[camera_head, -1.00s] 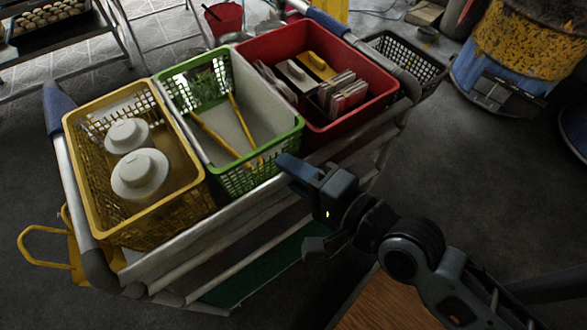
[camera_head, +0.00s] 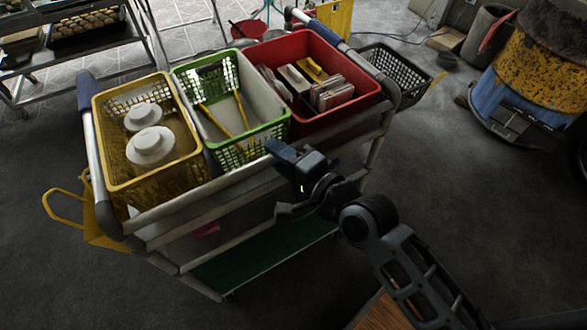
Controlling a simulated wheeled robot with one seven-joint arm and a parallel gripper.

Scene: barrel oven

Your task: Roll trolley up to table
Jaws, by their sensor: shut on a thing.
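The trolley (camera_head: 205,205) stands on the dark floor at centre left, with silver rails, blue-grey end bars and a green lower shelf (camera_head: 262,258). Its top carries a yellow basket (camera_head: 185,172) with white lidded pots, a green basket (camera_head: 250,150) with yellow sticks, and a red bin (camera_head: 340,112) with packets. My gripper (camera_head: 284,178) is shut on the trolley's near-side upper rail, below the front of the green basket. The exact contact is partly hidden by the gripper. No table is clearly recognisable in view.
A rack (camera_head: 75,58) with trays of buns stands at upper left. A rusty yellow and blue barrel (camera_head: 535,65) stands at upper right. Dark floor (camera_head: 450,190) is clear to the right.

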